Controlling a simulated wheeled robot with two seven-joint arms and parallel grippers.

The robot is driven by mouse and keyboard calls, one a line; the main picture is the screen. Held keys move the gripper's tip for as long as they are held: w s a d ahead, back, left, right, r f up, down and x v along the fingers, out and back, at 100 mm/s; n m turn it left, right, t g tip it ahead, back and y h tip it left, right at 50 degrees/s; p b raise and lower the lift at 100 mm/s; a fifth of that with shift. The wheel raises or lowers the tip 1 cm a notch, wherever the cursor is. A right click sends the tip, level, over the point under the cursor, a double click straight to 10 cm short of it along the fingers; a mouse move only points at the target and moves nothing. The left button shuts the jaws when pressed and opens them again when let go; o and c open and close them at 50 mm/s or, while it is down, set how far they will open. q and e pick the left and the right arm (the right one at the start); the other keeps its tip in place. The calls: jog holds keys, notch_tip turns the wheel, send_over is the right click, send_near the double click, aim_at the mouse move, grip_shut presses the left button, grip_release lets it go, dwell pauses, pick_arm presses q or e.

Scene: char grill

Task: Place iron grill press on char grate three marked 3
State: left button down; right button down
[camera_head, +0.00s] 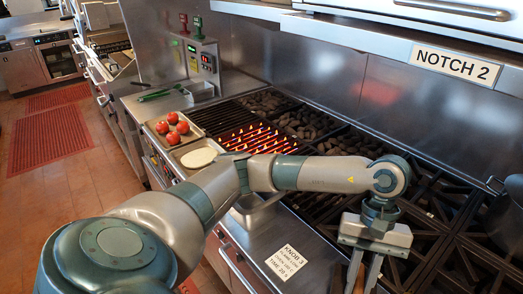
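I cannot make out an iron grill press in the head view. A row of dark char grates runs along the cooktop, and one section (258,138) glows with orange flames. I see no grate clearly marked 3; a white label (287,262) reading "KNOB 3" lies on the front metal ledge. My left arm reaches across the cooktop from the lower left. Its gripper (364,280) points down at the bottom right, over the front edge of the dark burners. Its two fingers show a narrow gap, but the tips are cut off by the frame. My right gripper is out of view.
Tomatoes (172,128) and a pale flat round (199,157) sit in trays at the left. Tongs (160,94) lie behind them. A dark pot (508,210) stands at the far right. A steel hood marked "NOTCH 2" (456,65) overhangs the back.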

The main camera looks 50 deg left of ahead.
aim_at(338, 269)
pick_arm(q)
jog(key=a+m, duration=0.1)
jog(key=w+a+m+y+b, duration=0.1)
jog(key=a+m, duration=0.1)
jog(key=w+a+m, duration=0.1)
jog(key=shift+w+a+f+m+g+y, duration=0.1)
jog(key=shift+a+f+m+g+y, duration=0.2)
jog(key=shift+f+y, duration=0.1)
jog(key=shift+w+a+m+y+b, duration=0.25)
jog(key=shift+a+m+y+b, duration=0.05)
jog(key=shift+a+m, duration=0.5)
jog(key=shift+a, duration=0.1)
